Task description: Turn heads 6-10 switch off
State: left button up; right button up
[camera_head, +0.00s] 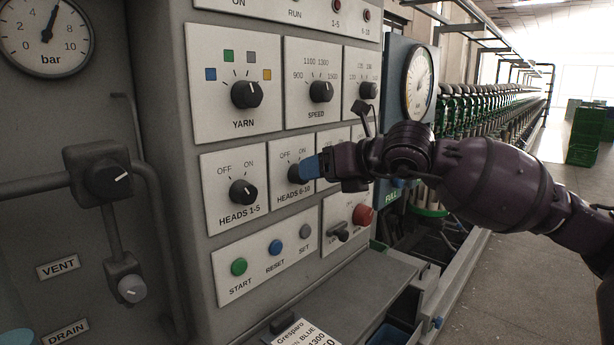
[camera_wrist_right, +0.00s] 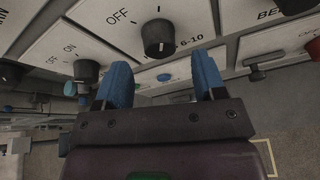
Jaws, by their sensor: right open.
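The heads 6-10 switch is a dark round knob (camera_head: 295,173) on a white plate, with OFF at its upper left and ON at its upper right. It also shows in the right wrist view (camera_wrist_right: 158,38), just ahead of the gap between my fingertips. Its pointer is too unclear to read. My right gripper (camera_head: 310,168) has blue fingers and reaches in from the right, close to the knob. In the right wrist view the gripper (camera_wrist_right: 163,72) is open, with nothing between its fingers. My left gripper is not in view.
The heads 1-5 knob (camera_head: 242,192) is to the left, its mark toward ON. Yarn (camera_head: 246,94) and speed (camera_head: 321,91) knobs are above. Start (camera_head: 239,267) and reset (camera_head: 275,247) buttons are below. A red button (camera_head: 362,215) sits under my right arm.

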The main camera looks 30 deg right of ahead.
jog(key=x, duration=0.3)
jog(key=shift+w+a+f, duration=0.15)
jog(key=shift+w+a, duration=0.05)
jog(key=shift+w, duration=0.1)
jog(key=c, duration=0.9)
